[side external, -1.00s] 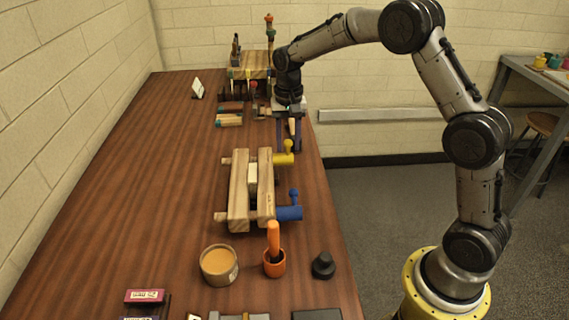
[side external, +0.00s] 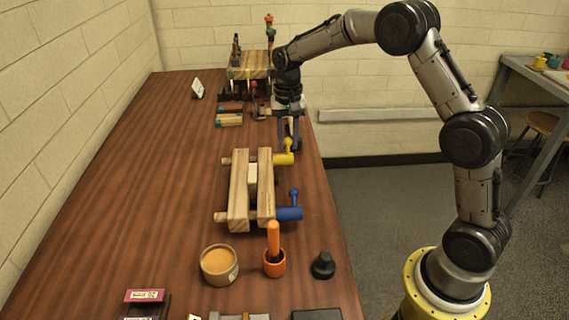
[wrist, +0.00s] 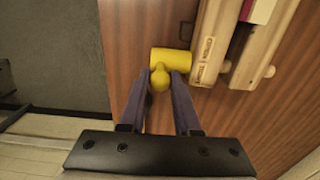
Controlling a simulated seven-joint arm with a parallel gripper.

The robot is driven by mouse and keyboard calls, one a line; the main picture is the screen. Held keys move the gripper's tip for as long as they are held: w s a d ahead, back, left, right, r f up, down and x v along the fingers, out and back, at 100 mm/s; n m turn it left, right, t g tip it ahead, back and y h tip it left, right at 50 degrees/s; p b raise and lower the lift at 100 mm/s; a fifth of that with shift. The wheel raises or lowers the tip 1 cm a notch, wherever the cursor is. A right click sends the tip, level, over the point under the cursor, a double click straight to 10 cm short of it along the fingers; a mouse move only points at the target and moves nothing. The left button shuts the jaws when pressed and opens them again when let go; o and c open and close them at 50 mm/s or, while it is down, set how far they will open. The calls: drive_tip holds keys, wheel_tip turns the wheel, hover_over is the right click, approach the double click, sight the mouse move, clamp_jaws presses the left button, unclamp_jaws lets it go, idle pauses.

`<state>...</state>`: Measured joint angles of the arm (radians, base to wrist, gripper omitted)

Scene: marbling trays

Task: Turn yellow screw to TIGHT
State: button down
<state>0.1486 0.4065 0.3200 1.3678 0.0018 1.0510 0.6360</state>
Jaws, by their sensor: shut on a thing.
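The wooden two-bar press (side external: 238,192) lies on the table in the side view, its long bars side by side. The yellow screw (side external: 283,159) sticks out to the right at the press's far end, with an upright handle ending in a round knob. My gripper (side external: 290,141) reaches down over this handle. In the wrist view the yellow screw (wrist: 171,62) lies across the fingertips, and my gripper (wrist: 161,77) is shut on its knob, one dark finger on each side. The fingers partly hide the handle in the side view. The screw's TIGHT marking cannot be read.
The blue screw (side external: 288,213) with its own upright handle sticks out at the near end. An orange cup with an orange-handled tool (side external: 274,262), a tan pot (side external: 219,266) and a black knob (side external: 323,265) stand nearer. The table's left side is clear.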

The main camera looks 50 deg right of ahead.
drive_tip(key=shift+w+d, duration=0.35)
drive_tip(key=shift+d, duration=0.05)
drive_tip(key=shift+f, duration=0.1)
drive_tip(key=shift+w+d+f, duration=0.1)
drive_tip(key=shift+w+d, duration=0.1)
drive_tip(key=shift+w, duration=0.05)
drive_tip(key=c, duration=0.9)
unclamp_jaws()
drive_tip(key=shift+s+a, duration=0.3)
